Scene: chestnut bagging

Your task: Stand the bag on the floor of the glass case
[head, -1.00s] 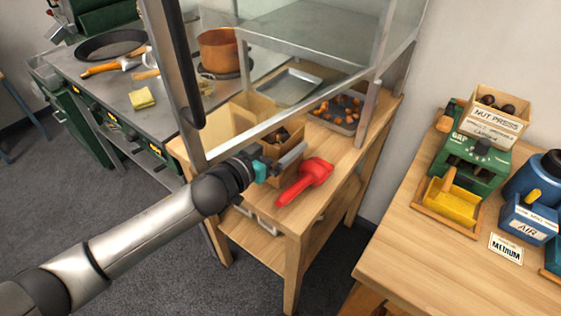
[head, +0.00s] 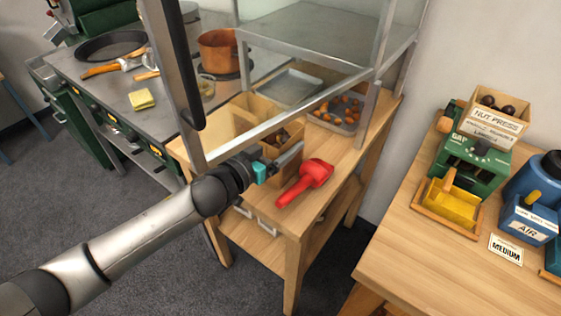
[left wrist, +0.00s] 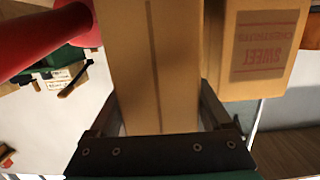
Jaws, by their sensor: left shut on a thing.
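My left gripper (head: 286,158) is shut on a tan paper bag (head: 285,168), whose open top shows dark chestnuts. The bag is upright at the front opening of the glass case (head: 262,131), beside the red scoop (head: 305,183). I cannot tell whether its base touches the wood. In the left wrist view, the bag (left wrist: 157,60) fills the space between the fingers (left wrist: 160,108). A second tan bag (left wrist: 262,50) with a "SWEET" label stands close on the right there. The red scoop (left wrist: 40,38) is at upper left. My right gripper is not in view.
Inside the case are a grey tray (head: 291,87) and a tray of chestnuts (head: 340,112). A metal bar and posts frame the front. A stove with a copper pot (head: 219,50) is on the left. A table with a nut press (head: 474,160) is on the right.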

